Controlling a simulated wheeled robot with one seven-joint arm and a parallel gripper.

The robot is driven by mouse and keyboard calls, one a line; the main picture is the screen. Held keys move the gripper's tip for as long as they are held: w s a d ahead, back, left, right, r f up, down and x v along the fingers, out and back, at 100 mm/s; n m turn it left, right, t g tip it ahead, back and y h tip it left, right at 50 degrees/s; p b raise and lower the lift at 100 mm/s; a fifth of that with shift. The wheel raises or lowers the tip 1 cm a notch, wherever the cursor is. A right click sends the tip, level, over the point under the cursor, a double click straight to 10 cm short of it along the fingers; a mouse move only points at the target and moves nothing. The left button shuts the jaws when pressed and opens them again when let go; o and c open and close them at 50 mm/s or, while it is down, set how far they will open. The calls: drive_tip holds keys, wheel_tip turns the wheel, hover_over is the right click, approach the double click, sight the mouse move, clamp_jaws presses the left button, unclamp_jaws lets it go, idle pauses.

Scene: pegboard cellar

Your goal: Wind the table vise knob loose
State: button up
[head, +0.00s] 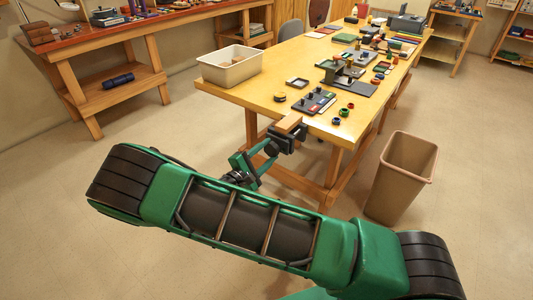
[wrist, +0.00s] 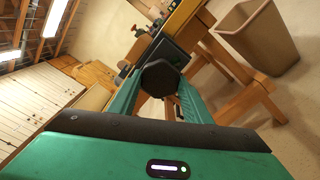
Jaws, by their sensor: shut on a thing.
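The table vise (head: 287,139) is clamped at the near edge of the yellow table, with a dark body and a wooden block (head: 289,123) on top. Its body also shows in the wrist view (wrist: 174,52). The dark, many-sided vise knob (wrist: 160,77) faces my wrist camera; in the head view the knob (head: 271,149) is small and partly covered. My gripper (head: 266,154) reaches it from the front left. Its two green fingers lie on either side of the knob and are shut on it, as the wrist view shows (wrist: 163,86).
The yellow table (head: 270,88) carries a grey bin (head: 230,68), a dark block with pegs (head: 313,101) and many small parts. A tan waste bin (head: 402,175) stands on the floor right of the vise. A workbench (head: 130,35) is at the back left. Floor on the left is clear.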

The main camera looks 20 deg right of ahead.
drive_tip(key=shift+a+f, duration=0.1)
drive_tip(key=shift+a, duration=0.05)
drive_tip(key=o, duration=1.1)
drive_tip(key=shift+c, duration=0.2)
drive_tip(key=v, duration=1)
drive_tip(key=shift+s+a, duration=0.15)
drive_tip(key=shift+a, duration=0.15)
